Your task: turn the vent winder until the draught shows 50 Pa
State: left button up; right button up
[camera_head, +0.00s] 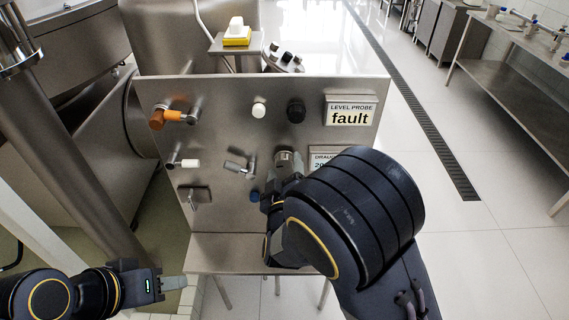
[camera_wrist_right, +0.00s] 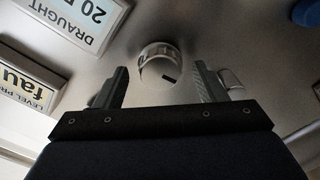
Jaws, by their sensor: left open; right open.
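The draught display (camera_head: 322,156) on the steel panel is partly hidden behind my right arm. Its reading starts with "20"; it shows upside down and cut off in the right wrist view (camera_wrist_right: 88,12). Beside it a round steel knob (camera_head: 284,157) sticks out, probably the vent winder, though no label shows. My right gripper (camera_head: 287,170) is open at this knob. In the right wrist view the open fingers (camera_wrist_right: 160,84) stand either side of the knob (camera_wrist_right: 158,64), with gaps; contact is not visible. My left gripper (camera_head: 172,283) is open and empty, low at the left.
The panel (camera_head: 225,125) also carries an orange handle (camera_head: 158,117), a white knob (camera_head: 259,109), a black knob (camera_head: 296,111), a white-tipped lever (camera_head: 187,163), a grey lever (camera_head: 235,166) and a blue knob (camera_head: 255,196). The level probe display (camera_head: 350,113) reads "fault".

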jog(key=shift+w, duration=0.55)
jog(key=shift+c, duration=0.3)
jog(key=c, duration=0.9)
jog(key=shift+f+m+b, duration=0.2)
jog(key=shift+m+b, duration=0.4)
jog(key=shift+b, duration=0.25)
jog(key=m+b, duration=1.4)
jog(key=b, duration=0.1)
jog(key=m+b, duration=0.4)
jog(key=m, duration=0.1)
jog(key=shift+b, duration=0.35)
jog(key=shift+r+m+b, duration=0.1)
jog(key=shift+m+b, duration=1.1)
jog(key=shift+m, duration=0.6)
